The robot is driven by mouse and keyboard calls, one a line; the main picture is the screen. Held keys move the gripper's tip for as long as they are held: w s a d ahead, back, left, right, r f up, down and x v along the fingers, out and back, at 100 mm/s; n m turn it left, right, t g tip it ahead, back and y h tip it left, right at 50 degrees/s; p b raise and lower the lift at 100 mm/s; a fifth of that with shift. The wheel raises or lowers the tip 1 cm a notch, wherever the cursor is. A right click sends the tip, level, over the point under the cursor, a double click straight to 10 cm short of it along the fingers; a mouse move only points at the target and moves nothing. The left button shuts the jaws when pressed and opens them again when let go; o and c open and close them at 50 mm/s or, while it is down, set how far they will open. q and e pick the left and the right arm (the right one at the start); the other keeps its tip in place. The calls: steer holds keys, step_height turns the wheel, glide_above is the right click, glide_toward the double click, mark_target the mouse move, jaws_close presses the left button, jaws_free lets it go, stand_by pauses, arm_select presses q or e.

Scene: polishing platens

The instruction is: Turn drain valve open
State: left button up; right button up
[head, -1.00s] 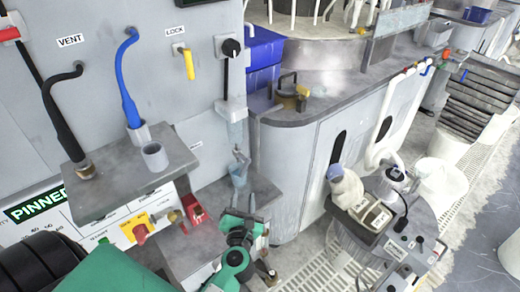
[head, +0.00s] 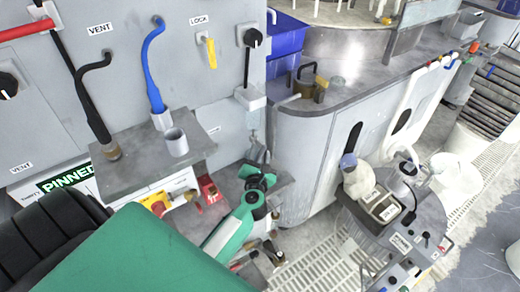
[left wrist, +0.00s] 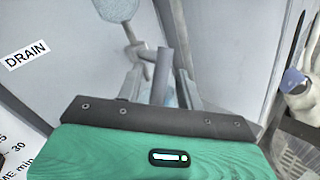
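The drain valve shows in the left wrist view as a grey T-shaped handle (left wrist: 163,72) on a pale wall, right of the DRAIN label (left wrist: 25,54). My left gripper (left wrist: 165,92) is at the handle, with a grey finger on each side of it and gaps that look open. I cannot tell whether either finger touches it. In the head view my green left gripper (head: 256,165) reaches in low beside the grey cabinet and hides the valve. My right gripper is not in view.
A grey shelf (head: 130,180) with black and blue hoses stands left of the gripper. A red lock block (head: 209,188) sits below it. The rounded polisher cabinet (head: 298,165) is close on the right. A bottle cart (head: 395,215) stands farther right on floor grating.

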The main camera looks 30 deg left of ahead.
arm_select(q)
steer(key=shift+x, duration=0.95)
jaws_close()
steer(key=shift+f, duration=0.1)
